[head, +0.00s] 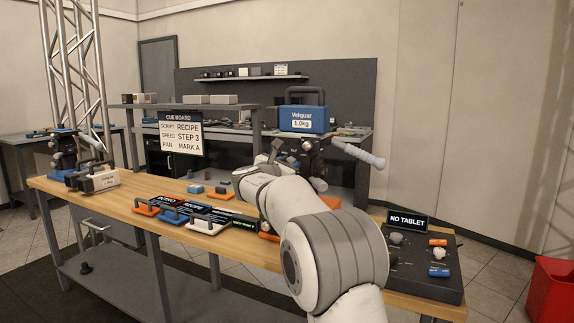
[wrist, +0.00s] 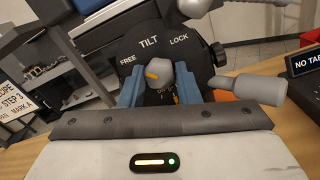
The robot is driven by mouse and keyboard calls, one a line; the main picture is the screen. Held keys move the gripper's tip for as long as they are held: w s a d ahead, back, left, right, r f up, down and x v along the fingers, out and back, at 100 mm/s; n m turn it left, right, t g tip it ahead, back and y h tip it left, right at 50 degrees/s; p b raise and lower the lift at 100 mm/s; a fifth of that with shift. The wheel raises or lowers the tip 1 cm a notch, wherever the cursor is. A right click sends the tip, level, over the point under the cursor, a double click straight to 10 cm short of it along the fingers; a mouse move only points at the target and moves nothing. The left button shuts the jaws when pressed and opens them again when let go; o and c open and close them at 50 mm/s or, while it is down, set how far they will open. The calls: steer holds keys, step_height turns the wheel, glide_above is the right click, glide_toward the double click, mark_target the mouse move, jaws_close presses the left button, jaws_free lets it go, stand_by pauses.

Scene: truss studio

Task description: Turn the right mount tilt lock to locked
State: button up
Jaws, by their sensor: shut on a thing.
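The right mount (head: 312,152) stands on the wooden bench and bears a blue block labelled Velquar 1.0kg (head: 303,120). In the wrist view its dark round tilt plate (wrist: 185,50) reads TILT, with FREE at left and LOCK at right. The grey tilt lock knob (wrist: 160,68) sits at the plate's middle. Its orange pointer mark lies on the left side, toward FREE rather than LOCK. My gripper (wrist: 159,77) is shut on the knob, with one blue finger on each side. In the head view my arm hides the knob.
A grey handle (wrist: 258,90) sticks out right of the plate. A dark control panel (head: 410,265) with a NO TABLET sign (head: 406,220) is at the bench's right end. Several clapper-like cards (head: 190,212) lie left of my arm. The left mount (head: 66,155) stands at the far left.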

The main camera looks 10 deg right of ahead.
steer(key=shift+a, duration=0.1)
steer(key=shift+c, duration=0.6)
steer(key=shift+b, duration=0.3)
steer(key=shift+m+b, duration=6.3)
steer(key=shift+m, duration=2.6)
